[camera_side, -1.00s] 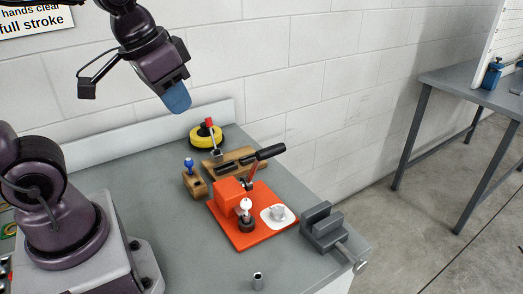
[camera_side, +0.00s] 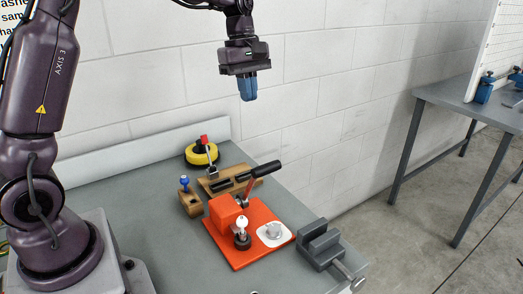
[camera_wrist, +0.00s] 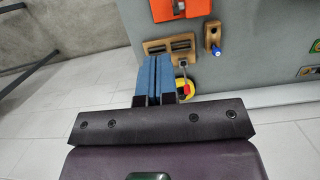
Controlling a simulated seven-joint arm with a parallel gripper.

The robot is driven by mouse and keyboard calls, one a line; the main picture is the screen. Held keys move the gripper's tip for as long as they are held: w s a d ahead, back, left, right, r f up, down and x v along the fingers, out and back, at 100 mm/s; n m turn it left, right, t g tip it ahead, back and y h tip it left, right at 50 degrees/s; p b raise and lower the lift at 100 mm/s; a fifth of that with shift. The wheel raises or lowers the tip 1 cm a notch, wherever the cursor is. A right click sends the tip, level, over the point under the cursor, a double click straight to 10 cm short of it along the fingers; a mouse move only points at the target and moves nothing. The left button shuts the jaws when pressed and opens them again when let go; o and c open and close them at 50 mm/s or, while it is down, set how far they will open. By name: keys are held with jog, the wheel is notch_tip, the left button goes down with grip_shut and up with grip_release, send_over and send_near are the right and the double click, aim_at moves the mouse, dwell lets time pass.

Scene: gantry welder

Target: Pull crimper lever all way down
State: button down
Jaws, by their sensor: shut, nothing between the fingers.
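The orange crimper (camera_side: 223,212) stands on an orange base plate (camera_side: 232,255) on the bench. Its lever (camera_side: 266,169) is raised, slanting up to the right and ending in a black handle. My gripper (camera_side: 248,97) has blue fingers and hangs in the air well above the lever, pointing down. The fingers are together and empty, and touch nothing. In the wrist view my gripper (camera_wrist: 155,62) also shows with its fingers together. There, part of the orange base plate (camera_wrist: 181,8) shows at the top edge; the lever cannot be made out.
A wooden rack (camera_side: 213,187) and a yellow roll (camera_side: 193,156) are behind the crimper. A wooden block with a blue knob (camera_side: 185,182) stands left of it. A grey vise (camera_side: 322,252) is at the right edge. A wall is behind.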

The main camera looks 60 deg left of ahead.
dwell(0.4)
jog(key=d+f, duration=0.5)
jog(key=f, duration=0.7)
jog(key=shift+d, duration=0.2)
